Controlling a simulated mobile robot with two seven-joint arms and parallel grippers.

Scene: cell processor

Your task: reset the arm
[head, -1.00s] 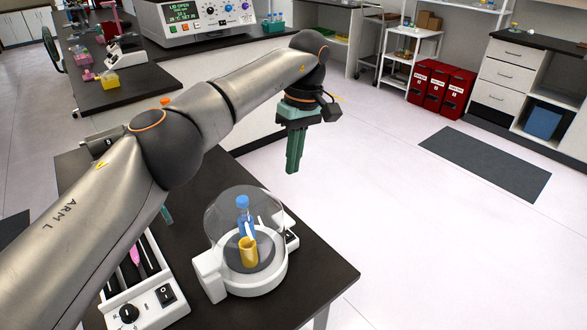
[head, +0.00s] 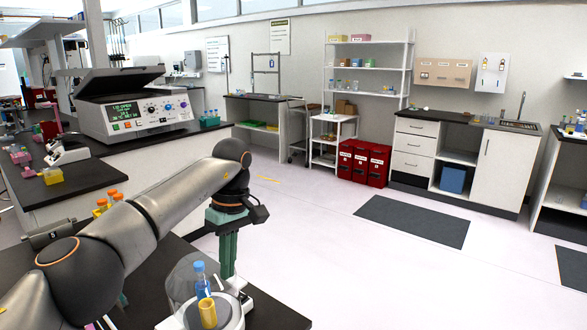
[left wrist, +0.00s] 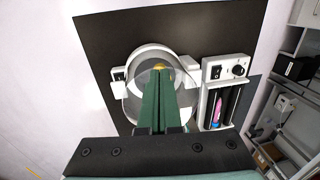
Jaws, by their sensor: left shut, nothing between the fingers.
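My left arm (head: 150,215) reaches in from the left in the head view. Its green gripper (head: 228,275) points straight down behind the clear-domed white device, with its fingertips partly hidden by the dome. In the left wrist view the two green fingers (left wrist: 162,72) lie together, shut and empty, above the dark bench top. The domed device (left wrist: 133,112) lies under them, and they cover part of it. My right gripper is not in view.
A large lidded processor (head: 140,112) stands on the left bench. Open floor (head: 320,230) lies to the right.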

